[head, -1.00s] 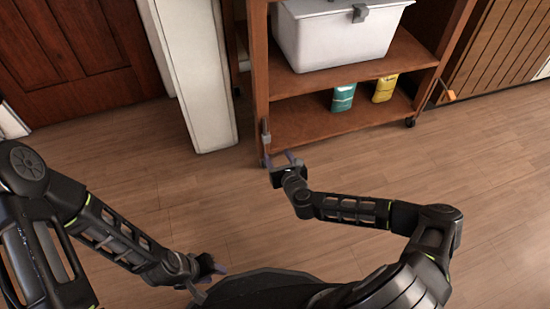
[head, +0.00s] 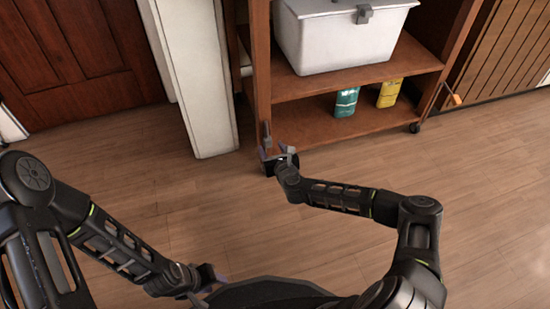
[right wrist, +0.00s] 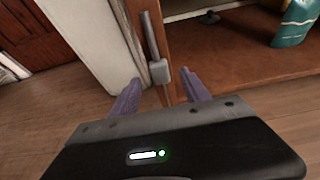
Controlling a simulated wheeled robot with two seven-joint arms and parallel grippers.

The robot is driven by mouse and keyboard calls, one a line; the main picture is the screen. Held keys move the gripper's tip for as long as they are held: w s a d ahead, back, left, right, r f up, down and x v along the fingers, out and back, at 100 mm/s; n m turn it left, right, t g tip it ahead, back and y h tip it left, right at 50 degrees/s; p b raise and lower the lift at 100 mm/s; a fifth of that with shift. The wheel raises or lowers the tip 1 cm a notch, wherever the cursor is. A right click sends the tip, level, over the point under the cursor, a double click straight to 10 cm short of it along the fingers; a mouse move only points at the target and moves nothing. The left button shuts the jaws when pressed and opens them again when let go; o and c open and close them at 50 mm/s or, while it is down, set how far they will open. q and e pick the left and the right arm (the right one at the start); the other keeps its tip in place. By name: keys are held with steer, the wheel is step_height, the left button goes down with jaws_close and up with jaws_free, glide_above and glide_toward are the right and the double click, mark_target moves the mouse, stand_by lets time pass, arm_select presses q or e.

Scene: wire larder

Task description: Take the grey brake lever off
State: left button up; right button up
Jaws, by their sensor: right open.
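The grey brake lever (head: 267,134) is low on the left front post of the wooden shelf cart (head: 345,132). In the right wrist view, the lever (right wrist: 151,40) is a slim upright bar with a blockier lower end. My right gripper (head: 277,151) is open, at the foot of that post. Its two purple fingers (right wrist: 161,80) stand on either side of the lever's lower end, with gaps showing; no grip is seen. My left gripper (head: 213,276) hangs low at the bottom of the head view, away from the cart; its jaws are not clear.
A white bin (head: 340,40) stands on the cart's upper shelf. A teal packet (head: 346,102) and a yellow packet (head: 389,93) stand on the lower shelf. A white pillar (head: 197,90) is just left of the cart. The floor in front is clear.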

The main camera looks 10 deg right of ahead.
mark_target(268, 144)
steer(key=shift+w+f+b, duration=0.35)
steer(key=shift+w+f, duration=0.1)
steer(key=shift+w, duration=0.15)
arm_select(q)
steer(key=shift+w+f+b, duration=0.25)
steer(key=shift+f+b, duration=0.4)
steer(key=shift+f, duration=0.6)
arm_select(e)
steer(key=shift+r+x, duration=0.2)
steer(key=shift+x, duration=0.75)
steer(key=shift+c, duration=0.4)
steer(key=shift+a, duration=0.1)
jaws_close()
